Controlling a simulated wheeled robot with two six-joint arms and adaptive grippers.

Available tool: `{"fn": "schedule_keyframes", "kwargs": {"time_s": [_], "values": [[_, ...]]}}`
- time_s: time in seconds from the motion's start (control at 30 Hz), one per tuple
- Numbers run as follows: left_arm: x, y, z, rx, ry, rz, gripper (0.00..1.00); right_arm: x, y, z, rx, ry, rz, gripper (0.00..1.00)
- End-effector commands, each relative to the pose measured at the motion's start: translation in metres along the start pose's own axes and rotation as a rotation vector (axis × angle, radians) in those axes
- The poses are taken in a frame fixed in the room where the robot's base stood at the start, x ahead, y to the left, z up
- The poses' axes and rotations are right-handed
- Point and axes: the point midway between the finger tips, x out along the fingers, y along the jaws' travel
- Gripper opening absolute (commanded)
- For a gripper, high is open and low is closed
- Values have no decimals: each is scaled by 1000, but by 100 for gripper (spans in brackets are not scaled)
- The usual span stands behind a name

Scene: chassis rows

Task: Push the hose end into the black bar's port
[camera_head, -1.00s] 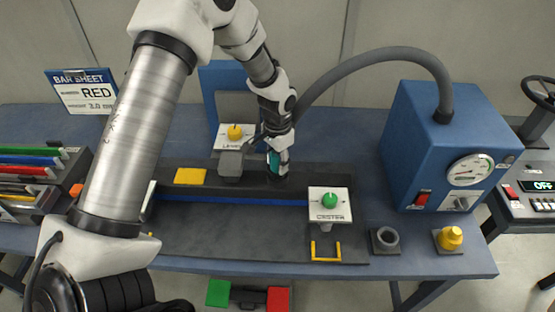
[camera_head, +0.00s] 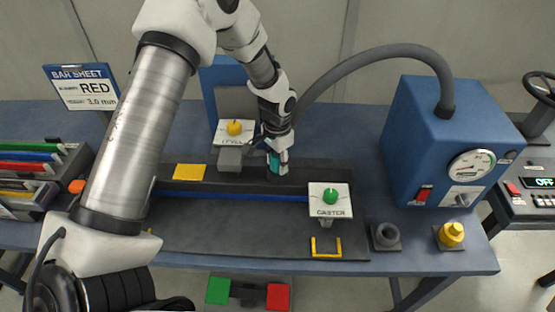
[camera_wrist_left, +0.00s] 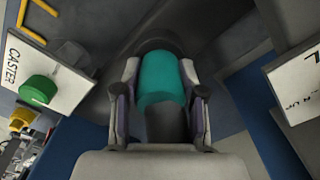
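My left gripper (camera_head: 276,164) reaches down over the black bar (camera_head: 315,177) and is shut on the teal collar of the hose end (camera_head: 274,159). In the left wrist view the teal collar (camera_wrist_left: 162,78) sits between the two fingers (camera_wrist_left: 160,98), with a dark round shape beyond it. The grey hose (camera_head: 375,60) arcs from the blue box to the gripper. The port is hidden by the gripper and collar; I cannot tell how deep the end sits. My right gripper is not in view.
The LEVEL plate (camera_head: 224,138) with a yellow knob stands just left of the gripper. The CASTER plate (camera_head: 340,209) with a green knob stands to the right. The blue box (camera_head: 415,130) with a gauge is at the right. The dark tray floor (camera_head: 235,225) in front is mostly clear.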

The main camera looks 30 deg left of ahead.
Motion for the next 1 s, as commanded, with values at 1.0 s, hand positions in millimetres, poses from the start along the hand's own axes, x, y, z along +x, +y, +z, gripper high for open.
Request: {"fn": "schedule_keyframes", "kwargs": {"time_s": [1.0], "values": [[-117,0,0,0,2,-1,69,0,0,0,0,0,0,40]]}}
